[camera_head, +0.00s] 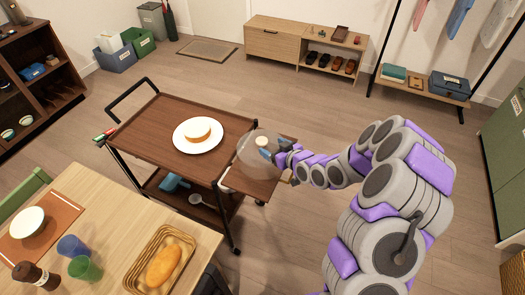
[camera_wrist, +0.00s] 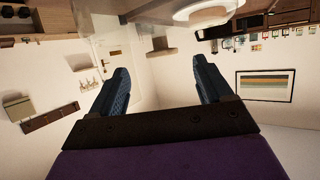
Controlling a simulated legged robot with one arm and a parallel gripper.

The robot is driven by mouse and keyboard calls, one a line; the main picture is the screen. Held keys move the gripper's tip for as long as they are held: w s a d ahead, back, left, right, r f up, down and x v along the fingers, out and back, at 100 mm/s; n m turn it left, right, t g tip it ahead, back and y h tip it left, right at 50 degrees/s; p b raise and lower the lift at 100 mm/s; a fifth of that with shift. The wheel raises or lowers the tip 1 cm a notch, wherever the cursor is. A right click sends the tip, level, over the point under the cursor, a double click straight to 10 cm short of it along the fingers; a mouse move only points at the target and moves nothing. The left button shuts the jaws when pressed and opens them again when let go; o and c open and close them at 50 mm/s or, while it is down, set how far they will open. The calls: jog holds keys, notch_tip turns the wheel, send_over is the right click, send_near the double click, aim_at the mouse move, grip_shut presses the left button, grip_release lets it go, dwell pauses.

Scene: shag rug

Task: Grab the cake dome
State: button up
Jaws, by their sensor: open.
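The cake dome (camera_head: 252,151) is a clear, faint rounded cover with a pale knob (camera_head: 261,142), on the side leaf of the brown cart in the head view. My gripper (camera_head: 273,149) is at the dome's right side, close to the knob, with its blue fingers overlapping the dome in the picture. I cannot tell whether they touch it. In the wrist view my gripper (camera_wrist: 160,68) has its two dark blue fingers wide apart, with nothing visible between them.
The cart top (camera_head: 150,122) holds a cake (camera_head: 197,130) on a white plate (camera_head: 181,146), left of the dome. A dining table (camera_head: 122,240) with a bread basket (camera_head: 160,262) and cups stands at the front left. Open floor (camera_head: 330,115) lies behind my arm.

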aim_at(264, 142)
jog(key=shift+w+a+f, duration=0.25)
jog(key=shift+w+a, duration=0.2)
jog(key=shift+a, duration=0.25)
jog(key=shift+b+x, duration=0.9)
jog(key=shift+x, duration=1.35)
jog(key=shift+w+d+r, duration=0.1)
jog(key=shift+w, duration=0.05)
jog(key=shift+c, duration=0.3)
grip_shut()
